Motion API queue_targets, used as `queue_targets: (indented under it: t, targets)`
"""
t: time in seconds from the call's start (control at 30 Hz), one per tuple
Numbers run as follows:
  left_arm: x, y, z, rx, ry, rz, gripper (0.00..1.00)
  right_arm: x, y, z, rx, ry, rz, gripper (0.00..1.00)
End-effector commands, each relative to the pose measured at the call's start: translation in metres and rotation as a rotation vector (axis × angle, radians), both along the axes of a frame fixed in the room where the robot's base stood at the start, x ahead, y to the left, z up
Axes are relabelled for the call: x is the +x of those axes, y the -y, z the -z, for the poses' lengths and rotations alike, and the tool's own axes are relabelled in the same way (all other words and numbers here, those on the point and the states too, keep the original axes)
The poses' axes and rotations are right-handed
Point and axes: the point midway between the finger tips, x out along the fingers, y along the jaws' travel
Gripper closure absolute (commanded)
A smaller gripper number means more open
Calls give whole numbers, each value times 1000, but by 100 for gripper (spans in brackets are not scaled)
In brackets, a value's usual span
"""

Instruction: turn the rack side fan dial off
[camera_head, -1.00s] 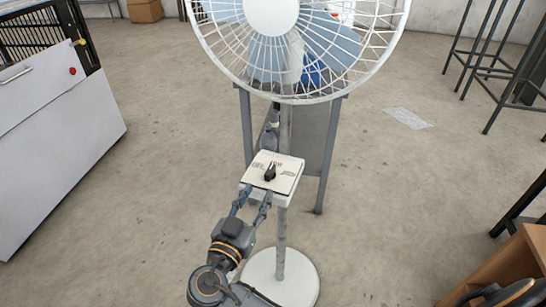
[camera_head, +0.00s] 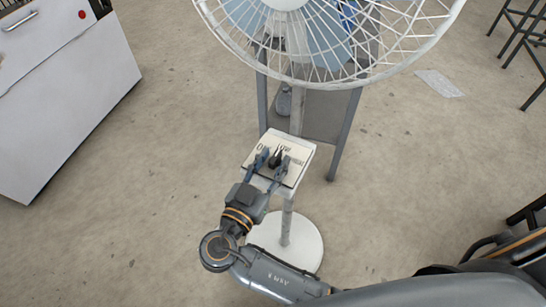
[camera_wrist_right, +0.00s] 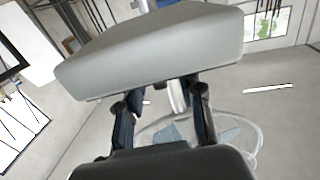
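The fan's dial (camera_head: 277,154) is a small black pointer knob on the sloped top of a white control box (camera_head: 301,149). The box is fixed to the post of a white standing fan (camera_head: 384,70). My right gripper (camera_head: 273,160) is over the box with its fingers apart, one on each side of the dial. I cannot tell whether they touch it. The panel lettering is partly covered. In the right wrist view, the pale control box (camera_wrist_right: 150,50) fills the top and hides the dial, with the gripper fingers (camera_wrist_right: 163,105) spread below it. My left gripper is out of view.
The fan's round base (camera_head: 306,242) stands on open concrete floor. A grey rack (camera_head: 345,135) is just behind the post. A white cabinet (camera_head: 60,95) is at the left, and dark stool legs (camera_head: 525,45) are at the upper right.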

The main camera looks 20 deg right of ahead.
Motion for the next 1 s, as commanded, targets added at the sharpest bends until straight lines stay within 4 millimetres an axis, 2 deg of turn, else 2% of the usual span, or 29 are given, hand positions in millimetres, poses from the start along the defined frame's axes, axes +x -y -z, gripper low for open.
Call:
queue_targets:
  t: [0.07, 0.2, 0.27, 0.67, 1.0]
  targets:
    - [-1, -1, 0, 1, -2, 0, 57, 0, 0, 0, 0, 0, 0, 63]
    - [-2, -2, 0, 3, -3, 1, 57, 0, 0, 0, 0, 0, 0, 92]
    - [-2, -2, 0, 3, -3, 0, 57, 0, 0, 0, 0, 0, 0, 100]
    - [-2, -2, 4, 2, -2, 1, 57, -1, 2, 2, 1, -1, -39, 100]
    - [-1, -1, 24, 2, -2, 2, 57, -4, 6, 4, -1, 1, -261, 100]
